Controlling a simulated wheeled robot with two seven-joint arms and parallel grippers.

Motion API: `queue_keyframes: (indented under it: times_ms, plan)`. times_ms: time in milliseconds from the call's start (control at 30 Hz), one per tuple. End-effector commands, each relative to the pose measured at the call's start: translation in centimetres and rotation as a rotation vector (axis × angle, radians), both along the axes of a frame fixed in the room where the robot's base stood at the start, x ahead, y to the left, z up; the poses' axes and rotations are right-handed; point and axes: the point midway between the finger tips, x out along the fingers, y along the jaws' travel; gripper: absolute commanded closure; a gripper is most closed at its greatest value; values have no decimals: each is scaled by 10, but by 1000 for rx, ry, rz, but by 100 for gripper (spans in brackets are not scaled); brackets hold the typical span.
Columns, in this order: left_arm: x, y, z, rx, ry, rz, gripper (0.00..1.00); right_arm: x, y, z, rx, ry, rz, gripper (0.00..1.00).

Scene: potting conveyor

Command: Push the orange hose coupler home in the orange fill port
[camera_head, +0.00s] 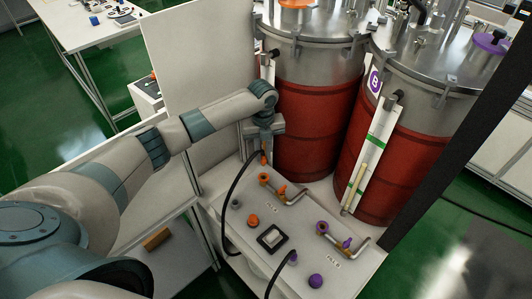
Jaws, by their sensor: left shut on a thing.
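My left gripper (263,147) points down over the white panel and is shut on the orange hose coupler (263,159). Only a small part of the coupler shows below the fingers. A black hose curves away from it to the lower left. The orange fill port (264,178) is on the panel just below the coupler, at the end of a metal pipe. The coupler appears to be above the port and apart from it; the exact gap is hard to tell. My right gripper is not in view.
An orange valve handle (282,190) and orange knob (253,220) are close by. A purple port (322,227), purple coupler (292,258) and purple knob (315,281) are nearer. Two red-and-steel tanks (318,120) stand behind the panel (225,240). A white board (200,55) stands behind my arm.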

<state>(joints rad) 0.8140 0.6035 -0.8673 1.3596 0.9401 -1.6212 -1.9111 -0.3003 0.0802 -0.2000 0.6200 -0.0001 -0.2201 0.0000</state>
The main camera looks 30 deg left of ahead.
Motion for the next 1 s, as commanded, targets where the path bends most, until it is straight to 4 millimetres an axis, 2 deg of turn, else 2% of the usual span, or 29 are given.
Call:
queue_keyframes:
  times_ms: [467,1000]
  plan:
    - [0,0,-2,0,0,0,100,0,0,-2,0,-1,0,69]
    - [0,0,-29,0,0,0,100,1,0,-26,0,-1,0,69]
